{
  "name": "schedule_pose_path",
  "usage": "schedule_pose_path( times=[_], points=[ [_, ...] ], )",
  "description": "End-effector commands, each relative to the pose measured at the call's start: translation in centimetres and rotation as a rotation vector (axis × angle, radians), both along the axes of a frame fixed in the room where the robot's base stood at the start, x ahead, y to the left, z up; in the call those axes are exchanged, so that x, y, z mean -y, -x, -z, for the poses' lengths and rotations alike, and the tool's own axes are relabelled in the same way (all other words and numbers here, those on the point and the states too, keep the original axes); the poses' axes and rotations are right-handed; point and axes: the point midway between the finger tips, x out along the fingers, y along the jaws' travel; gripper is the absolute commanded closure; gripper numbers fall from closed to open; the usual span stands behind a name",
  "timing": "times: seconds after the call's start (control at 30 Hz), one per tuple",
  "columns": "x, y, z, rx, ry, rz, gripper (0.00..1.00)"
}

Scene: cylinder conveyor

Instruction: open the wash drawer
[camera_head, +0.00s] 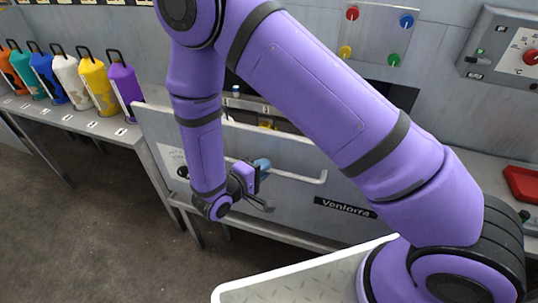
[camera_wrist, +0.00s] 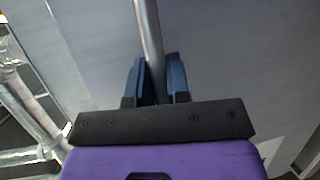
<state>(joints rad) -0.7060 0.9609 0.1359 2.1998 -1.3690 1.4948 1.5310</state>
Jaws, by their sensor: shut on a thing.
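The wash drawer (camera_head: 285,205) has a wide grey metal front with a dark "Vonlorra" label. Its front stands out from the cabinet, and a space with small items shows behind its top edge. My arm hides much of it, so how far it is out is hard to tell. Its pale bar handle (camera_head: 302,178) runs across the front. My gripper (camera_head: 263,166) is at the handle's left part. In the wrist view the blue fingers of my gripper (camera_wrist: 156,82) are shut on the handle bar (camera_wrist: 149,30), one on each side.
Several coloured bottles with black loops, among them a purple one (camera_head: 126,88), stand on a bench (camera_head: 60,115) at the left. A panel of coloured knobs (camera_head: 378,32) and a control box (camera_head: 505,50) are on the back wall. A red tray (camera_head: 522,184) lies at the right.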

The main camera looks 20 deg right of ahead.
Motion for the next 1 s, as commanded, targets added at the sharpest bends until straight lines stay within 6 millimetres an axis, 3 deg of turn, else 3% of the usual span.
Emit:
schedule_pose_path(
  times=[0.2,0.63,0.67,0.77,1.0],
  points=[
    [-1.1,1.4,0.0,0.002,-0.003,-0.002,1.0],
    [-1.2,1.6,0.0,0.002,-0.003,-0.002,1.0],
    [-1.2,1.6,0.0,0.002,-0.003,-0.002,0.81],
    [-1.2,1.6,0.0,0.002,-0.003,-0.002,0.58],
    [-1.2,1.7,0.0,0.002,-0.001,-0.001,0.58]
  ],
)
